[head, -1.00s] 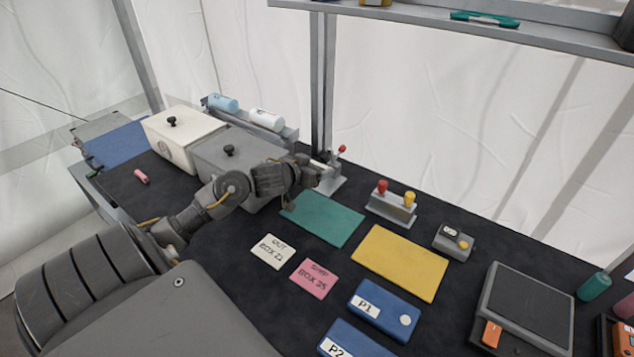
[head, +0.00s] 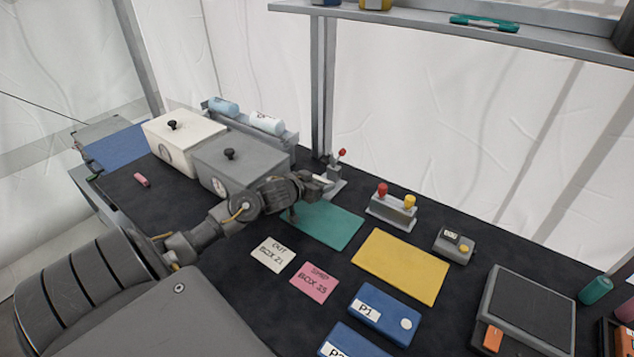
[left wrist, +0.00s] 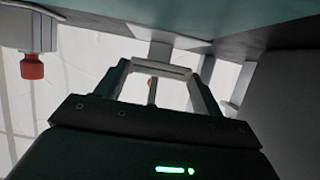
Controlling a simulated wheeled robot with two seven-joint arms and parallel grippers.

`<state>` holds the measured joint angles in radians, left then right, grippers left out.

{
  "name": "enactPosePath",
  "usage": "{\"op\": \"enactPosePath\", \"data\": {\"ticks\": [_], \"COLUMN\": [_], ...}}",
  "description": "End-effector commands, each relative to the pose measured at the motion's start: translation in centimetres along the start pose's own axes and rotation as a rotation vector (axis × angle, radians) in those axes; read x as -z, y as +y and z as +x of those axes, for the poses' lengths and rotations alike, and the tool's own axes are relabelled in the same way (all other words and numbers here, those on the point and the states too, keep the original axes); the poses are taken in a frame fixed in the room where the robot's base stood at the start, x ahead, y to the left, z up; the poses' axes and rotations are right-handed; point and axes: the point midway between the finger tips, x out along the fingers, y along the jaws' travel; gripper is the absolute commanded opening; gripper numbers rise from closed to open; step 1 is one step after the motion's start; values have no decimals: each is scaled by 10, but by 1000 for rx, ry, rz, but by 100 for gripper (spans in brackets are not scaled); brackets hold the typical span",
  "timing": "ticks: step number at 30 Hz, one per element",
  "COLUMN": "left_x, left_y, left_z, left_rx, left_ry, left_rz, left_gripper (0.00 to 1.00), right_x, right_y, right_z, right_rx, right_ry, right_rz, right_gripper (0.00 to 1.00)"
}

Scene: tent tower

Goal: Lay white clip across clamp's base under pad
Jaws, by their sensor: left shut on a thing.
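The clamp (head: 337,184) stands on the dark table behind the teal mat, with a grey base and a red-tipped handle. My left gripper (head: 321,183) is just left of and in front of it, partly hiding its base. In the left wrist view, the left gripper (left wrist: 160,74) is shut on the white clip (left wrist: 162,69), a pale bar lying crosswise between the fingertips. The clamp's upright and red tip show behind the clip there. I cannot tell whether the clip touches the clamp's base. The pad is too small to make out. My right gripper is not in view.
A grey box (head: 232,172) stands close to the left of my left gripper. The teal mat (head: 331,226) lies below and right of it. A holder with red and yellow knobs (head: 391,209) stands right of the clamp. A metal post (head: 322,90) rises behind.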

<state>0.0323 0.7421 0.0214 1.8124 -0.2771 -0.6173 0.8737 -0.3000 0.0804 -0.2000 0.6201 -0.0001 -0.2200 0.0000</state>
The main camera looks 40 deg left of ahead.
Motion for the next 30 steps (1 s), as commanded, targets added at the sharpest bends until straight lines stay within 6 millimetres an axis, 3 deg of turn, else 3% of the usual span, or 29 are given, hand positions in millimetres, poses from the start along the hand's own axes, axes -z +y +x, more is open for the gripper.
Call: {"op": "enactPosePath", "data": {"ticks": [15,16,20,30], "left_x": [-14,-14,-16,-17], "left_y": [0,0,1,2], "left_z": [5,5,5,4], "left_rx": [0,0,-1,-3], "left_ry": [-5,-6,-10,-16], "left_rz": [0,1,1,1], "left_gripper": [43,70,87,90], "right_x": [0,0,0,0], "right_y": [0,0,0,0], "right_z": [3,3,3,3], "right_rx": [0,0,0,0], "right_ry": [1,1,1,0], "right_rz": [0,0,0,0], "right_gripper": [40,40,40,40]}}
